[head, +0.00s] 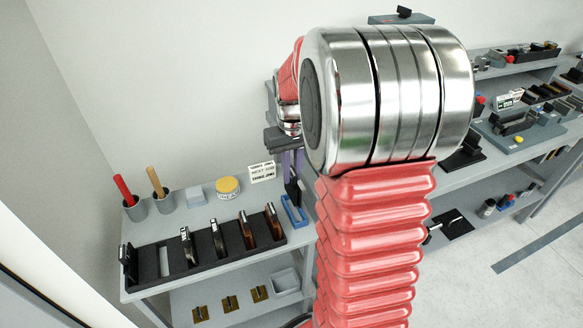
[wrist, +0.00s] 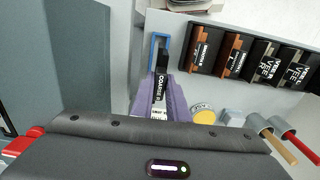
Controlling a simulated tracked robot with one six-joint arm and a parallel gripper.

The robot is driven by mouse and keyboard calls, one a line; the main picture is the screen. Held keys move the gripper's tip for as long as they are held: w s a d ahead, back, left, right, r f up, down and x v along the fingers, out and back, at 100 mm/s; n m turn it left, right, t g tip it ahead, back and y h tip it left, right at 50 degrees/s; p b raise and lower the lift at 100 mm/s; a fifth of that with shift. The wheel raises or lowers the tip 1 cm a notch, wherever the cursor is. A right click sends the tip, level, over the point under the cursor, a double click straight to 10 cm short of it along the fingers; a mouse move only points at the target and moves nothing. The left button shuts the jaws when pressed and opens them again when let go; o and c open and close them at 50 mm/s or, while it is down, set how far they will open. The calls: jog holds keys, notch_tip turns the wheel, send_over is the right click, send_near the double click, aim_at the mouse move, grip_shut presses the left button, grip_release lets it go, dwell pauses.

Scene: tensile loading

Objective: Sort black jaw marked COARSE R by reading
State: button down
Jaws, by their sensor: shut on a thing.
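My gripper (head: 291,168), with purple fingers, is shut on a black jaw (head: 293,192) at the right end of the near bench. In the wrist view the jaw (wrist: 161,85) stands between the purple fingers (wrist: 178,100), its white label reading COARSE R. A blue-edged frame (head: 296,212) is right at the jaw's lower end; I cannot tell whether they touch. A black rack (head: 205,262) at the bench front holds several jaws on edge and shows one bare light slot (head: 164,262). In the wrist view, readable rack labels include VEE R (wrist: 265,65) and VEE L (wrist: 297,73).
Behind the rack stand two cups with a red (head: 124,190) and a wooden handle (head: 155,182), a pale block (head: 196,195), a yellow-lidded tin (head: 228,186) and a small sign (head: 262,172). A lower shelf holds a grey bin (head: 286,284). Another loaded bench (head: 460,168) stands right.

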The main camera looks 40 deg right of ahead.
aim_at(294, 182)
jog(key=shift+s+d, duration=0.25)
jog(key=shift+d, duration=0.05)
jog(key=shift+f, duration=1.85)
jog(key=shift+f, duration=1.9)
dwell(0.7)
jog(key=c, duration=1.6)
grip_release()
jog(key=shift+c, duration=0.2)
notch_tip(294, 182, up, 14)
jog(key=shift+f, duration=0.15)
